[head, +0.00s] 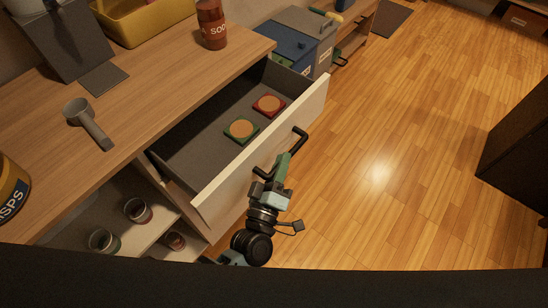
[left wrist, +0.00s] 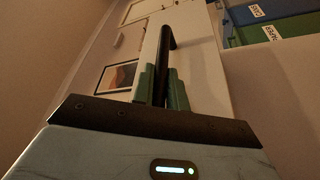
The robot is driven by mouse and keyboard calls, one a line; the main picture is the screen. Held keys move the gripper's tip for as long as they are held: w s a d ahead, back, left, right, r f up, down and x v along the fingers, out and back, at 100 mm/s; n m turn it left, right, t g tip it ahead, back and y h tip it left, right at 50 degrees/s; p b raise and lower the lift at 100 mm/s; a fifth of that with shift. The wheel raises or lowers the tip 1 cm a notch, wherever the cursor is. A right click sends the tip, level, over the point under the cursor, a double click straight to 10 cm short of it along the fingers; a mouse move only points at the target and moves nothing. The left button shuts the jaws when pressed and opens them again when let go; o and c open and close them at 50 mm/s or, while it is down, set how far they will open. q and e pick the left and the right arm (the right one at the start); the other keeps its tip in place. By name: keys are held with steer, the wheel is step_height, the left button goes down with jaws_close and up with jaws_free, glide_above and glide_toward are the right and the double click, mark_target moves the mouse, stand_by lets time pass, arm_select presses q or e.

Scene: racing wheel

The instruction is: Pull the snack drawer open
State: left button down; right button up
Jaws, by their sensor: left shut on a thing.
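The snack drawer (head: 270,150) stands pulled out from the wooden counter, its pale front panel facing the open floor. Inside it lie a snack packet with a green edge (head: 241,129) and one with a red edge (head: 268,104). My left gripper (head: 282,165) is at the outer side of the drawer front, shut on the black bar handle (head: 298,140). In the left wrist view the green fingers close on both sides of the handle (left wrist: 165,50). My right gripper is not in view.
On the counter (head: 150,100) are a grey scoop (head: 88,122), a brown jar (head: 212,24) and a yellow bin (head: 140,20). Cups (head: 137,210) stand on the shelf below. Blue and grey bins (head: 300,45) stand beyond the drawer. The wooden floor (head: 400,130) at right is clear.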

arm_select(q)
steer(key=shift+s+d, duration=0.65)
steer(key=shift+d, duration=0.25)
steer(key=shift+s+d, duration=0.65)
steer(key=shift+d, duration=0.2)
steer(key=c, duration=1.4)
jaws_free()
steer(key=shift+s, duration=0.1)
steer(key=v, duration=0.7)
steer(key=shift+s+b, duration=0.3)
steer(key=shift+b, duration=0.15)
steer(key=shift+a+f, duration=0.1)
steer(key=shift+a, duration=0.05)
